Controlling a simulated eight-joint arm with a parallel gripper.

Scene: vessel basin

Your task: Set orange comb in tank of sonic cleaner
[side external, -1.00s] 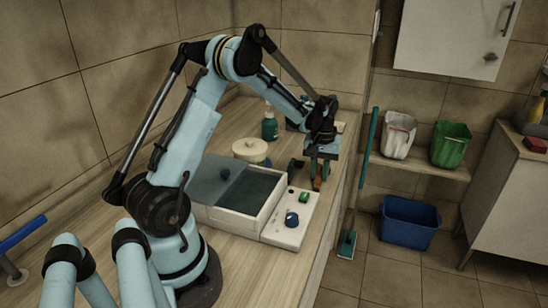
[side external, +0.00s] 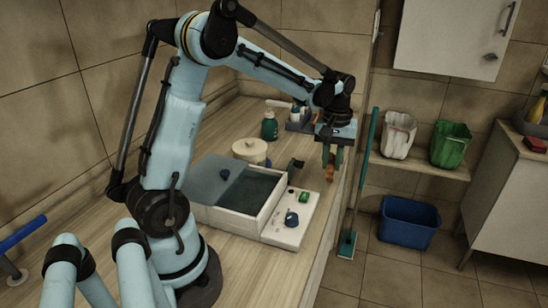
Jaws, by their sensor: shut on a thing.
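My gripper (side external: 330,172) points down near the counter's right edge, behind and to the right of the cleaner. It is shut on the orange comb (side external: 330,174), which hangs between the green fingers, clear of the tank. The fingers hide part of the comb.
A small dark object (side external: 296,165) stands behind the cleaner. A cream lidded pot (side external: 249,151) and a green bottle (side external: 269,127) stand farther back. A green-headed mop (side external: 348,240) leans by the counter's right edge, near a blue bin (side external: 409,222) on the floor.

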